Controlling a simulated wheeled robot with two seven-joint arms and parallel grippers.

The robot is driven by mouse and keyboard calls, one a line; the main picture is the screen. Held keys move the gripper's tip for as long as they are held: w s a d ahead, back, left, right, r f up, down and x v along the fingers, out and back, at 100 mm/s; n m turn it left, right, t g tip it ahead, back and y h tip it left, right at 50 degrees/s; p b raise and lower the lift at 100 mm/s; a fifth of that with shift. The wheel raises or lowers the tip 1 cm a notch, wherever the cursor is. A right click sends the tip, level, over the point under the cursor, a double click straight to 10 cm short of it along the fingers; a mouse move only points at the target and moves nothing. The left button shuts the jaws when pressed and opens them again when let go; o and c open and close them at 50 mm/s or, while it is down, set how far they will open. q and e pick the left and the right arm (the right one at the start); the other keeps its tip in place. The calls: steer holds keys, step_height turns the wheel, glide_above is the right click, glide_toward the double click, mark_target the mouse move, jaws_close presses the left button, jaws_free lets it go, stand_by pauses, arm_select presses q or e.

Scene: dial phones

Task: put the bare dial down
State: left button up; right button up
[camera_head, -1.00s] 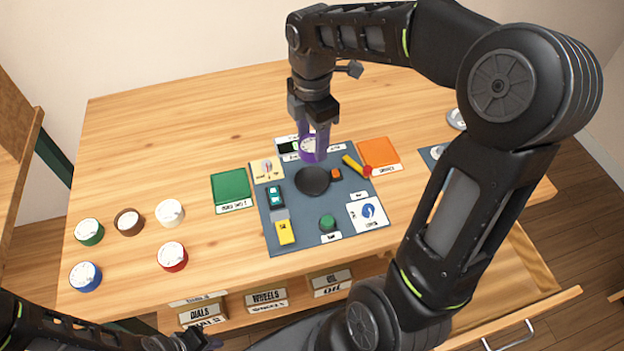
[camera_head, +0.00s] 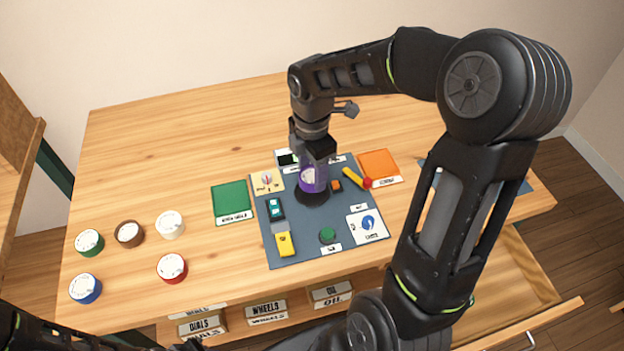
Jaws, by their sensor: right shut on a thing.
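My right gripper (camera_head: 314,165) points down over the grey-blue mat (camera_head: 297,232). It is shut on a purple dial (camera_head: 313,181) with a white face. The dial is at the round black pad (camera_head: 312,198) on the mat and hides part of it; I cannot tell whether it touches the pad. My left arm shows at the bottom left, but its fingertips cannot be made out.
On the mat are a yellow block (camera_head: 285,244), a green knob (camera_head: 327,235), a red-and-yellow tool (camera_head: 356,179) and a white card (camera_head: 367,224). Green (camera_head: 231,198) and orange (camera_head: 379,163) squares flank it. Several dials, including a red one (camera_head: 172,267), stand at left.

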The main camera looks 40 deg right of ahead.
mark_target(312, 177)
steer(key=shift+f, duration=1.85)
steer(key=shift+f, duration=0.15)
steer(key=shift+f, duration=0.15)
steer(key=o, duration=1.5)
steer(key=shift+c, duration=0.2)
step_height(312, 177, up, 13)
steer(key=shift+f, duration=0.15)
